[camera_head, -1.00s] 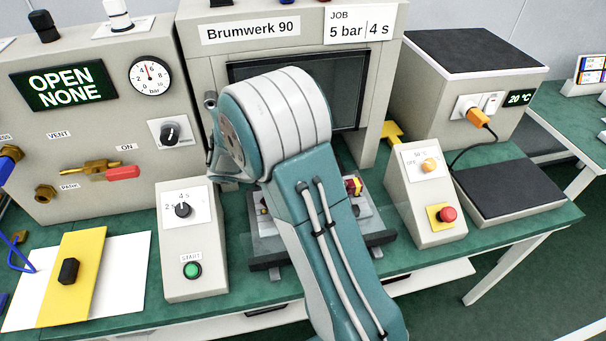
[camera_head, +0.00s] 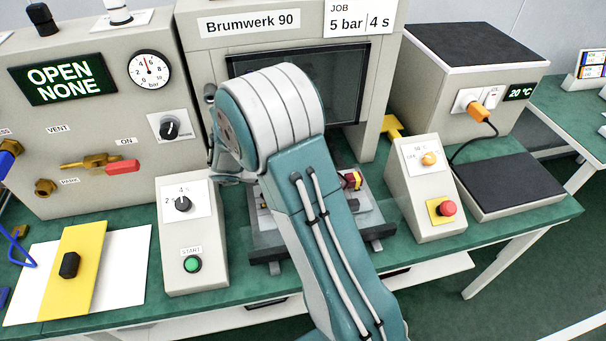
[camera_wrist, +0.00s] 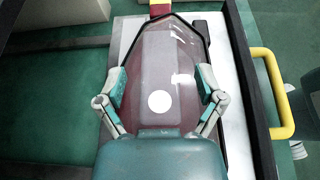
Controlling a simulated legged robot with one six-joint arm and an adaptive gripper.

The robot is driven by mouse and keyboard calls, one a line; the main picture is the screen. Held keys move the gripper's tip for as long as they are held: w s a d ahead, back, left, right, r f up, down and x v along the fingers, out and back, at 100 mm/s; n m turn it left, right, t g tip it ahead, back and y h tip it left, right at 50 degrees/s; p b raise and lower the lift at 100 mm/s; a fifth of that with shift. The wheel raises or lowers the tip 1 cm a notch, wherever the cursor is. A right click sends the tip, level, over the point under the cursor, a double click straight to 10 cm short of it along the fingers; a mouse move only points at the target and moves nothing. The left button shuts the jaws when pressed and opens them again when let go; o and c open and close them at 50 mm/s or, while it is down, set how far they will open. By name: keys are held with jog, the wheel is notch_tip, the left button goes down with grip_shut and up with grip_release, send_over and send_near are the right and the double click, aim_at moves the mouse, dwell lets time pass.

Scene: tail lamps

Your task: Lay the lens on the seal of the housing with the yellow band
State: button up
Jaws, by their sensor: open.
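In the wrist view the lens (camera_wrist: 155,60) is a dark red, see-through, pointed shell with a white round spot. A black edge, which looks like the seal (camera_wrist: 190,22), borders its far end; whether the lens lies fully flat on it I cannot tell. My gripper (camera_wrist: 160,84) is open, with one teal-padded finger on each side of the lens. Contact with its sides cannot be judged. A red and yellow piece (camera_wrist: 160,9) shows beyond the lens tip, and also in the head view (camera_head: 351,181). There my arm hides the lens and gripper.
In the head view the press (camera_head: 290,40) rises behind my arm. A start box (camera_head: 190,238) and an emergency-stop box (camera_head: 427,190) flank it.

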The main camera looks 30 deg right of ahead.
jog(key=v, duration=1.2)
jog(key=shift+w, duration=0.1)
jog(key=s+a+r+m+t+y, duration=0.1)
jog(key=s+r+m+t+y, duration=0.3)
jog(key=s, duration=0.7)
jog(key=s+a+r+m+t+y, duration=0.1)
jog(key=s+r+m+t+y, duration=0.4)
jog(key=s+r+m+y, duration=0.3)
jog(key=shift+s+m+y, duration=0.4)
jog(key=shift+s+m, duration=1)
jog(key=shift+s, duration=0.15)
